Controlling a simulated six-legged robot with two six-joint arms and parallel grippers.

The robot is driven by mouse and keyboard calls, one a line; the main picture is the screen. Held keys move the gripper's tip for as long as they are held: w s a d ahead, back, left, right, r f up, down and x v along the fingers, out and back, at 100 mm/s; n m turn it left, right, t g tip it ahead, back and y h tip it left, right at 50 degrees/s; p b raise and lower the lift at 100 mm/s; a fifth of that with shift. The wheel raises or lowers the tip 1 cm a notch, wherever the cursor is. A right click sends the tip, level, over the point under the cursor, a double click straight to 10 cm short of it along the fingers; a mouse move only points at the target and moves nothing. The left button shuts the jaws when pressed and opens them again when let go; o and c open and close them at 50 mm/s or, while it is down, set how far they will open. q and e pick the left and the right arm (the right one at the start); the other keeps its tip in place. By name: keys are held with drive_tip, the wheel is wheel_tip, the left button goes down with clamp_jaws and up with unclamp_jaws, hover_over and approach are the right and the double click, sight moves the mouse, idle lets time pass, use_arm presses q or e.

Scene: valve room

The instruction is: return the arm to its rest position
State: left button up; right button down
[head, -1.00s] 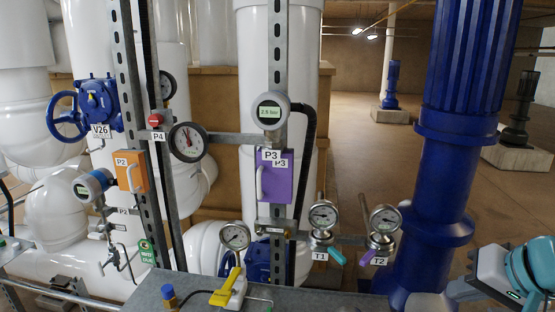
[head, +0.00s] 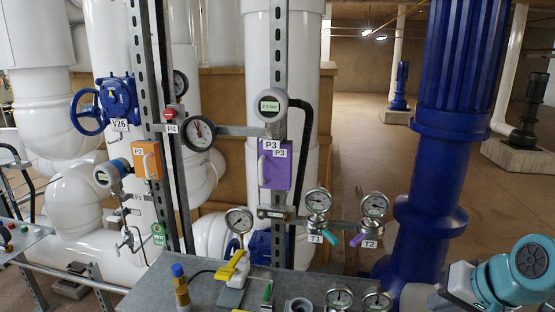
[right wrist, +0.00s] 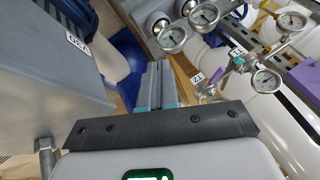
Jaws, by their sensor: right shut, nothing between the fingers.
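My right arm (head: 512,272), white and teal, comes in at the lower right of the head view, beside the blue pump column. In the right wrist view my right gripper (right wrist: 156,82) has its two grey fingers with teal pads side by side, shut and empty. They point toward a bench edge and gauges and hold nothing. My left arm and left gripper are not in the head view.
A grey bench (head: 210,291) with a yellow-handled valve (head: 233,266) and gauges (head: 339,297) lies in front. A blue pump column (head: 437,150) stands close to my right arm. Purple box P3 (head: 274,165) and gauges T1, T2 are behind. Open floor (head: 375,160) lies beyond.

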drive_tip(key=a+f+n+g+y, duration=0.1)
drive_tip(key=a+f, duration=0.3)
drive_tip(key=f, duration=0.9)
drive_tip(key=a+f+n+g, duration=0.15)
drive_tip(key=a+f, duration=0.35)
drive_tip(key=f, duration=0.7)
drive_tip(key=s+a+f+g, duration=0.1)
drive_tip(key=s+a+f, duration=0.2)
drive_tip(key=s+f, duration=0.3)
drive_tip(key=s+a+f+g, duration=0.1)
drive_tip(key=s+a+f, duration=0.2)
drive_tip(key=s+f, duration=0.2)
drive_tip(key=s+a+f+n+g, duration=0.1)
drive_tip(key=s+a+f, duration=0.2)
drive_tip(key=s+f, duration=0.3)
drive_tip(key=shift+s+f+y, duration=0.35)
drive_tip(key=shift+f+y, duration=0.05)
drive_tip(key=shift+f, duration=0.15)
drive_tip(key=shift+w+g, duration=0.15)
drive_tip(key=shift+g, duration=0.1)
